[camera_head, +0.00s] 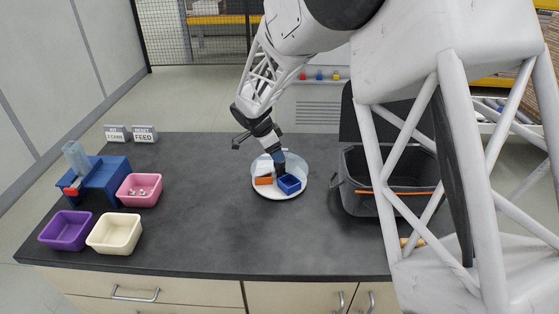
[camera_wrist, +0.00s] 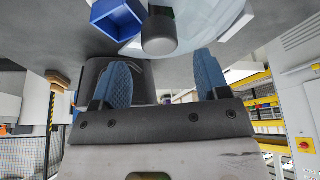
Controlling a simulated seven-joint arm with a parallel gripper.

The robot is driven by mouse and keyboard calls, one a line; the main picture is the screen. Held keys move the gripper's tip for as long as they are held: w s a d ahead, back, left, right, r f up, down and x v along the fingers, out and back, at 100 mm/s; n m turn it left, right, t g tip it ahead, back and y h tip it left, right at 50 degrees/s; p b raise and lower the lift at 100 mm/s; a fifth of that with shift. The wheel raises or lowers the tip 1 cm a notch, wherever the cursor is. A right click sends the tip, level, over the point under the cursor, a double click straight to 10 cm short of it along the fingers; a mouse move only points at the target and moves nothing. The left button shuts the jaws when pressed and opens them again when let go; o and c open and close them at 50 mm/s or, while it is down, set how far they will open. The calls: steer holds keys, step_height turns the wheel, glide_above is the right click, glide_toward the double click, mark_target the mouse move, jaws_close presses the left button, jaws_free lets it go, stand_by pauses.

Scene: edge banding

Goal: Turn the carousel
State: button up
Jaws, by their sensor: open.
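The carousel (camera_head: 263,191) is a white round disc on the dark worktop, in the middle of the head view. It carries an orange tray (camera_head: 264,180) and a blue tray (camera_head: 289,185), with clear material around them. The blue tray also shows at the top of the wrist view (camera_wrist: 117,20). My gripper (camera_head: 281,166) points down over the carousel. In the wrist view my gripper (camera_wrist: 163,62) is open, its two blue fingers apart. A dark round post (camera_wrist: 159,32) shows between and beyond the fingertips; I cannot tell whether they touch it.
A black open container (camera_head: 360,197) stands right of the carousel. At the left are a purple bin (camera_head: 67,231), a cream bin (camera_head: 115,234), a pink bin (camera_head: 139,190) with small metal parts, and a blue fixture (camera_head: 98,180). Two signs (camera_head: 144,134) stand behind. The worktop's front middle is clear.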

mark_target(279, 170)
steer(key=shift+x, duration=2.5)
steer(key=c, duration=1.3)
steer(key=shift+o, duration=0.2)
steer(key=shift+r+m, duration=0.1)
steer(key=shift+m, duration=0.2)
steer(key=m+g, duration=0.1)
steer(key=m, duration=0.2)
steer(key=shift+h, duration=0.3)
steer(key=shift+m+g, duration=0.9)
steer(key=shift+m, duration=0.9)
